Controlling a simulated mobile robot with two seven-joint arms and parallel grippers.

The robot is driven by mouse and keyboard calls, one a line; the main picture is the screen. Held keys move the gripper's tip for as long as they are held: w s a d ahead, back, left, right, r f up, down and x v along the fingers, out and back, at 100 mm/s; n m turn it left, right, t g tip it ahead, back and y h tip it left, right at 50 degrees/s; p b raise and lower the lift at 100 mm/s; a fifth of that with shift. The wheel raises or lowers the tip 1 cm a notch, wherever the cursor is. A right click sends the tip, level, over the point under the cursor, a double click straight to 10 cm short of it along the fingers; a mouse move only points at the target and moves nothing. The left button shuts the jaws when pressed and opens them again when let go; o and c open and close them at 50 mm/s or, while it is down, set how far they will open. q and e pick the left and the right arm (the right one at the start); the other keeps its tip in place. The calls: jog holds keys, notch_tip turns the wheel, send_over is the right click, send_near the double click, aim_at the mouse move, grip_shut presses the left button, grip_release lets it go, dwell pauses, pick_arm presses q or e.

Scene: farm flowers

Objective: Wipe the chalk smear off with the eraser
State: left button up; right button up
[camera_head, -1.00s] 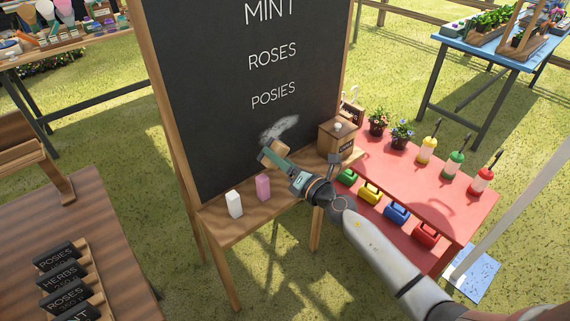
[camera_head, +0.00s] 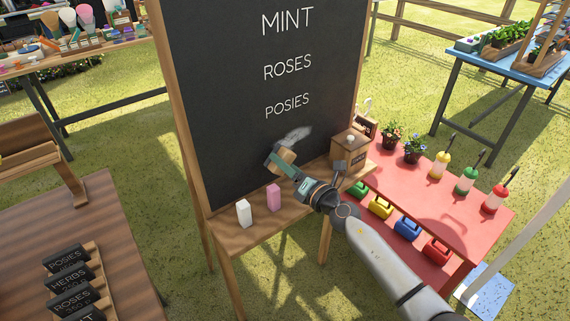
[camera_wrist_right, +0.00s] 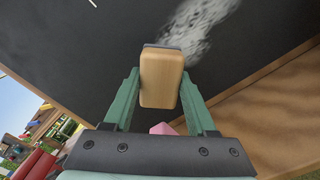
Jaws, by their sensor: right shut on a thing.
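The chalk smear (camera_head: 298,134) is a cloudy white patch low on the blackboard (camera_head: 240,90), below the word POSIES. In the right wrist view the smear (camera_wrist_right: 198,28) lies just beyond the eraser. My right gripper (camera_head: 280,162) is shut on the eraser (camera_head: 287,156), a wooden block with a dark face. The right wrist view shows the eraser (camera_wrist_right: 163,78) between the green fingers, its dark face towards the board at the smear's near left edge. Whether it touches the board I cannot tell. My left gripper is not in view.
White chalk (camera_head: 244,213) and pink chalk (camera_head: 274,197) stand on the easel ledge (camera_head: 225,233). A wooden box (camera_head: 349,148) stands at the ledge's right end. A red table (camera_head: 460,215) with flower pots and bottles is to the right. Name signs (camera_head: 70,280) stand on a brown table at lower left.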

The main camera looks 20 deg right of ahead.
jog(key=shift+x, duration=0.85)
